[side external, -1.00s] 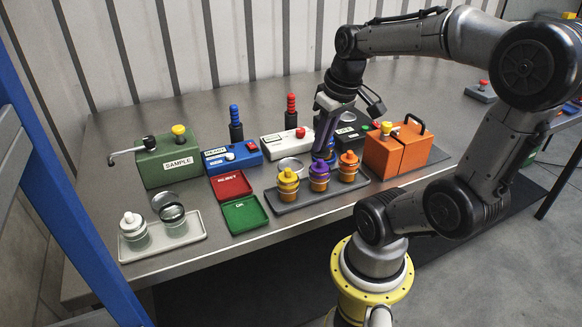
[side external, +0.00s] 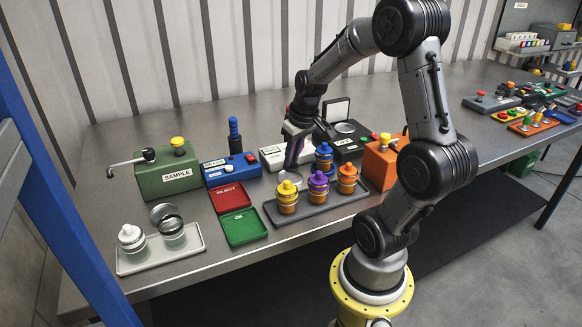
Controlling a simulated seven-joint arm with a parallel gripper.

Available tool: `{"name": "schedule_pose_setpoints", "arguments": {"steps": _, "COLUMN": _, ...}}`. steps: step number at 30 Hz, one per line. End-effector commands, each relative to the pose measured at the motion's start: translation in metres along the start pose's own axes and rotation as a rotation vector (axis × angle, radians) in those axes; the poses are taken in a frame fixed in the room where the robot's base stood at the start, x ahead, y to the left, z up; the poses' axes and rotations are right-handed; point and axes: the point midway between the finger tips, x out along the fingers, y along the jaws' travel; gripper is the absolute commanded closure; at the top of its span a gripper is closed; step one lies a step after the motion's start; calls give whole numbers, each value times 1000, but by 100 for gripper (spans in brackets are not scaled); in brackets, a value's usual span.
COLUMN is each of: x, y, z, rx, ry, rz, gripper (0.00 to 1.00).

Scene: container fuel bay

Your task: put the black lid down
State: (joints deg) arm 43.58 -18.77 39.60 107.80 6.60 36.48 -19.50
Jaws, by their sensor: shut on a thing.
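The black lid (side external: 335,110) stands upright and open at the back of the black tester box (side external: 347,154), which has a round silver dish (side external: 345,128) on top. My gripper (side external: 290,165) is to the left of it, pointing down behind the tray of jars, with purple fingers. My gripper is apart from the black lid.
A grey tray (side external: 320,209) holds orange jars with yellow, purple and orange tops. A blue-topped jar (side external: 323,157) stands behind them. An orange box (side external: 380,165) is to the right; red (side external: 230,198) and green (side external: 243,227) trays are to the left.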

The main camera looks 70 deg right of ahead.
Motion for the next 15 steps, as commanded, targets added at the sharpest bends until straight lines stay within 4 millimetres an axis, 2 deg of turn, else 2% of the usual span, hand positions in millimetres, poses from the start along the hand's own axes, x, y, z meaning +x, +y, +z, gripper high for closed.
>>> {"name": "schedule_pose_setpoints", "arguments": {"steps": 7, "x": 33, "y": 1, "z": 3, "rx": -1, "ry": -5, "rz": -1, "gripper": 100}}
{"name": "schedule_pose_setpoints", "arguments": {"steps": 15, "x": 39, "y": 1, "z": 4, "rx": 0, "ry": -1, "rz": 0, "gripper": 100}}
